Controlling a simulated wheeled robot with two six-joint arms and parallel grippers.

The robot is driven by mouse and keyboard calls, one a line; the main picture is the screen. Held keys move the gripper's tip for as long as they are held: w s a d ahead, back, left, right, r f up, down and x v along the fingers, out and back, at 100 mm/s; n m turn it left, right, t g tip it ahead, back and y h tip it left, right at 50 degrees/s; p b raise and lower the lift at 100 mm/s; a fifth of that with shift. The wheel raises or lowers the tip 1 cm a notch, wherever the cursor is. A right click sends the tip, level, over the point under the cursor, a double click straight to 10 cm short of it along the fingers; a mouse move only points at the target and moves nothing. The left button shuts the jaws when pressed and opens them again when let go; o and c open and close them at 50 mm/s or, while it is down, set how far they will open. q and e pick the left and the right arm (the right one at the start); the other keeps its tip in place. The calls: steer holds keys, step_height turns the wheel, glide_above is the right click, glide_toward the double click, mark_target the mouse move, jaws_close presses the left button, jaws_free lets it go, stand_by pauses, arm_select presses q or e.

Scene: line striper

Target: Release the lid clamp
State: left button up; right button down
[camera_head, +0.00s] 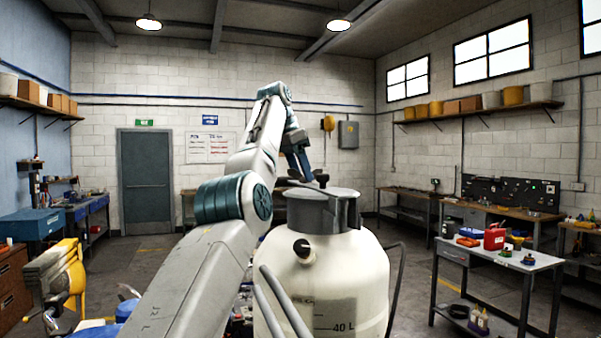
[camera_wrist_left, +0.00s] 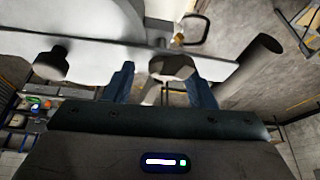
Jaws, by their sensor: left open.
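A cream tank (camera_head: 345,270) marked "40 L" stands close in front of me, with a grey lid (camera_head: 318,212) on top. Dark clamp parts (camera_head: 322,181) show on the lid top; the arm and gripper partly cover them. My right gripper is not in view.
A second dark knob (camera_wrist_left: 50,63) and a dark cylindrical bar (camera_wrist_left: 252,68) lie to either side of the fingers. A grey workbench (camera_head: 497,256) with a red can stands right. A yellow machine (camera_head: 72,270) stands left. Floor is open behind the tank.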

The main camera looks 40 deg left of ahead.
arm_select(q)
steer(key=shift+c, duration=1)
steer(key=shift+w+a+f, duration=0.1)
steer(key=c, duration=0.7)
steer(key=shift+c, duration=0.3)
steer(key=shift+f+n+y+b, duration=0.15)
steer(key=shift+n+y+b, duration=0.15)
steer(key=shift+n+b, duration=0.5)
steer(key=shift+d+n+y+b, duration=0.25)
steer(key=shift+n+y+b, duration=0.15)
steer(key=shift+n, duration=0.6)
steer(key=shift+o, duration=0.2)
steer(key=shift+n, duration=0.3)
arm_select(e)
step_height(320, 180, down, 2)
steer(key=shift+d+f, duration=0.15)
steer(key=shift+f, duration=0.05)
arm_select(q)
steer(key=shift+a, duration=0.1)
